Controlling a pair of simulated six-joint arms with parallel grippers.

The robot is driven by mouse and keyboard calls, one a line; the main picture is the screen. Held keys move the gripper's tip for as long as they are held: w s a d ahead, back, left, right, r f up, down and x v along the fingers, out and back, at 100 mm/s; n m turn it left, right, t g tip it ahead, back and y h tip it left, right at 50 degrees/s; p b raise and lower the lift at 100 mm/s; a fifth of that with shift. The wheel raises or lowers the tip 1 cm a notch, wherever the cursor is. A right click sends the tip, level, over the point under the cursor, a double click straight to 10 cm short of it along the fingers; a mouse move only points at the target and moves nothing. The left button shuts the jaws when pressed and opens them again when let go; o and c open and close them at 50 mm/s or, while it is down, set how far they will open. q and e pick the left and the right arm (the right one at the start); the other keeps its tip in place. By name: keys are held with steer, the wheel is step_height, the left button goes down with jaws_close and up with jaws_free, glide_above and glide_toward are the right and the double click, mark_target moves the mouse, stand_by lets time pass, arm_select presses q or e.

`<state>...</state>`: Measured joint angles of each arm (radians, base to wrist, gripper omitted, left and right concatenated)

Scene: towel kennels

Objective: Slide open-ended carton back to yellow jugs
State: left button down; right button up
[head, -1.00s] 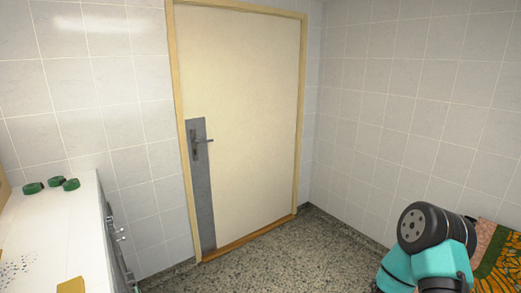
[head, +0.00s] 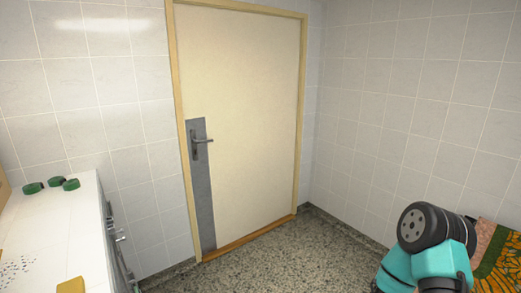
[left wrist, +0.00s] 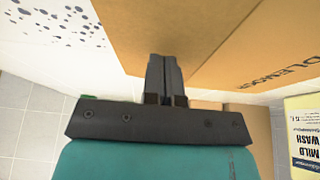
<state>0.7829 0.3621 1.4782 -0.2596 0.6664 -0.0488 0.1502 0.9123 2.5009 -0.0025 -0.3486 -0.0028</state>
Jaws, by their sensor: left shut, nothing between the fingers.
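A large brown cardboard carton (left wrist: 235,45) with dark printed lettering fills much of the upper left wrist view. My left gripper (left wrist: 163,62) is shut and empty, its fingertips against or just in front of the carton; I cannot tell whether they touch. The carton's open ends are not clear in this view. A yellow container (left wrist: 303,135) labelled "MILD WASH" is at the lower right of that view, apart from the fingers; only part of it shows, so I cannot be sure it is a jug. My right gripper is out of view.
The head view shows a white counter (head: 60,225) at left, with several green round items (head: 52,184) and a yellow piece (head: 71,286) near its front. A speckled surface (left wrist: 65,25) lies beside the carton. A closed door (head: 245,110) stands behind clear floor.

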arm_select(q)
steer(key=shift+f, duration=0.35)
steer(key=shift+s+a+r, duration=0.1)
steer(key=shift+s+a, duration=0.35)
steer(key=shift+a, duration=0.2)
steer(key=shift+s+a, duration=0.4)
steer(key=shift+a, duration=0.2)
steer(key=shift+s+a+f, duration=0.25)
steer(key=shift+s+a, duration=0.65)
steer(key=shift+a, duration=0.3)
steer(key=shift+s+a+f, duration=0.1)
steer(key=shift+s+a, duration=0.8)
steer(key=shift+a, duration=0.3)
